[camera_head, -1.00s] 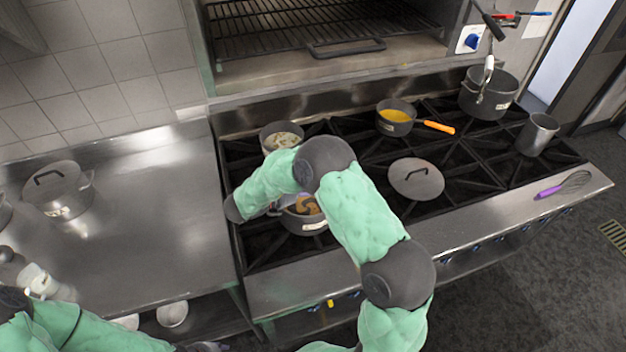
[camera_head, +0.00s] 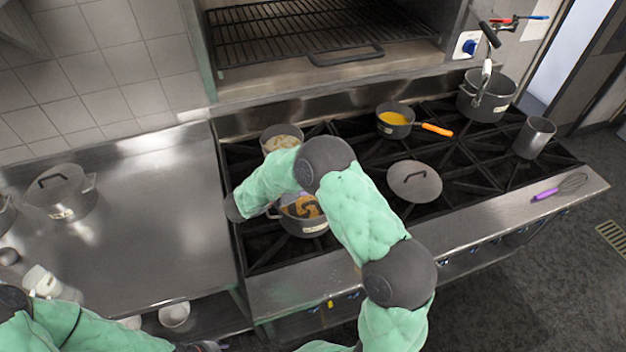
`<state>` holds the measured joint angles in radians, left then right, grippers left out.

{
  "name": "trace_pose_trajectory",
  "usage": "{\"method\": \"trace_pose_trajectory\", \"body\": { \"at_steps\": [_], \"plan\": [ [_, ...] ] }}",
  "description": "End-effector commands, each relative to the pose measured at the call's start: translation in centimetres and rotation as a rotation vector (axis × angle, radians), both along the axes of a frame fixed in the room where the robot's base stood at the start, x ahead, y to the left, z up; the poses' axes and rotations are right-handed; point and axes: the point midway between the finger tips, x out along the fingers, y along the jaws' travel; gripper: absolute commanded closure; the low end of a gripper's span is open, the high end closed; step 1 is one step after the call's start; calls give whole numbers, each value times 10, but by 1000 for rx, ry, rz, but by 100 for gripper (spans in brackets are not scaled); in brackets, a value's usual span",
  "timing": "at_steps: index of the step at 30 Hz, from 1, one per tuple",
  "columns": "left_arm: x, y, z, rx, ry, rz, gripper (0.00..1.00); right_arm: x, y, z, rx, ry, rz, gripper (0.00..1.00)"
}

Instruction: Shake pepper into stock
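A grey pot (camera_head: 303,228) with brown-orange contents stands on the front left of the stove, partly covered by my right arm. Behind it is a second pot (camera_head: 270,139) with pale contents, also partly hidden. Which pot holds the stock I cannot tell for sure. My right arm arches over the front pot, its wrist just left of the pot; its gripper is hidden. My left arm lies along the bottom left, and its fingers are not visible. White containers (camera_head: 40,281) stand at the left counter edge; I cannot tell whether one is the pepper shaker.
An orange-handled saucepan (camera_head: 395,130) with yellow contents, a lid (camera_head: 414,182), a large pot (camera_head: 487,101), a metal cylinder (camera_head: 534,138) and a purple-handled whisk (camera_head: 560,187) are on the stove. A lidded pot (camera_head: 62,197) stands on the left counter, whose middle is clear.

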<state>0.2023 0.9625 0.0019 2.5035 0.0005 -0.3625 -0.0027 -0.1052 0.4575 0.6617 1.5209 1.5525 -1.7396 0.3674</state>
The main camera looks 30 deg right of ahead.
Motion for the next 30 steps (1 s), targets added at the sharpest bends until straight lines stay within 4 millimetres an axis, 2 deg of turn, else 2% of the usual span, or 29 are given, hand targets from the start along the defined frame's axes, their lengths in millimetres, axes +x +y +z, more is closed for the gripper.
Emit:
{"method": "trace_pose_trajectory", "body": {
  "at_steps": [1,3,6,11,18,30],
  "plan": [
    [0,0,-9,0,1,0,60,-1,0,-13,0,4,1,68],
    [-1,0,-17,0,2,-1,60,-1,0,-25,-1,4,0,68],
    [-1,0,-20,0,2,-1,60,0,0,-31,-1,3,0,68],
    [-1,0,-15,0,2,-1,60,0,0,-24,0,1,0,68],
    [0,0,7,0,1,0,60,0,0,4,0,1,0,68],
    [-1,0,3,0,2,-1,60,-1,0,0,21,-27,0,68]
  ]
}}
